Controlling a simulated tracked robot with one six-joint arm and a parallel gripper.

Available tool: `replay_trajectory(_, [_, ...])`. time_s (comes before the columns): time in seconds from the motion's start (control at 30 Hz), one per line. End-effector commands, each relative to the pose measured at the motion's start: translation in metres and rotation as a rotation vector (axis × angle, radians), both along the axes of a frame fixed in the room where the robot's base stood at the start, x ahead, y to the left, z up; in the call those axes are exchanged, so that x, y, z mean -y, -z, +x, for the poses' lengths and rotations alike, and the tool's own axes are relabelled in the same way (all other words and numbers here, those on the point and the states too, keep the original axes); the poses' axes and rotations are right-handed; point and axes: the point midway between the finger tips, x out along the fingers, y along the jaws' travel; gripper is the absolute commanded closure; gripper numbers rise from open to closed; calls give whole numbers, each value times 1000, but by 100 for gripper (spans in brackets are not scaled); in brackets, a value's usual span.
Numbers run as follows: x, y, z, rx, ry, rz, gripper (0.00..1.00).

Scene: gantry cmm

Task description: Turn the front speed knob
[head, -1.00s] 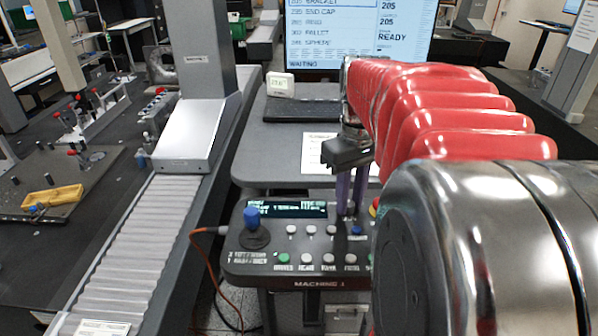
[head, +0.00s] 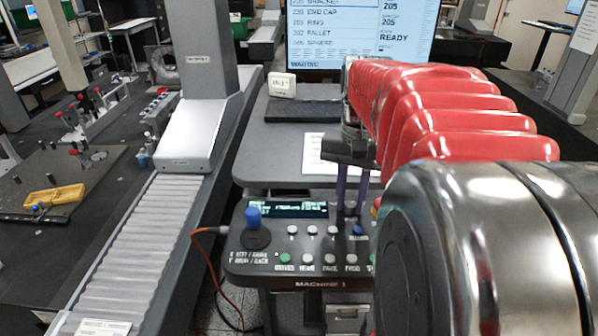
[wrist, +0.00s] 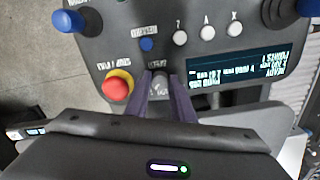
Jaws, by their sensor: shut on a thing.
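The machine's control box (head: 300,268) stands ahead, with a joystick, a display and buttons on its top. In the wrist view, a small dark knob (wrist: 159,84) sits on the panel between the emergency stop and the display, below a white label too small to read surely. My gripper (wrist: 159,80) is shut on this knob, one purple finger on each side. In the head view, my gripper (head: 350,207) reaches down to the panel's right part. The knob itself is hidden there behind the fingers, and its pointer angle cannot be told.
A red emergency stop (wrist: 119,85) is close beside the fingers. A blue button (wrist: 147,44) lies just past the knob. A blue-topped joystick (head: 253,217) and the display (head: 288,210) are to the left.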

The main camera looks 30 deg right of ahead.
Motion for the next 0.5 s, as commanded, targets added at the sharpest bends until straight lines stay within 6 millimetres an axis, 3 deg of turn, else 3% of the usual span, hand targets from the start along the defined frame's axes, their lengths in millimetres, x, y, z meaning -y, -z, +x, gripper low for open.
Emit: replay_trajectory(0.5, [0,-2,3,10,48,-2,100])
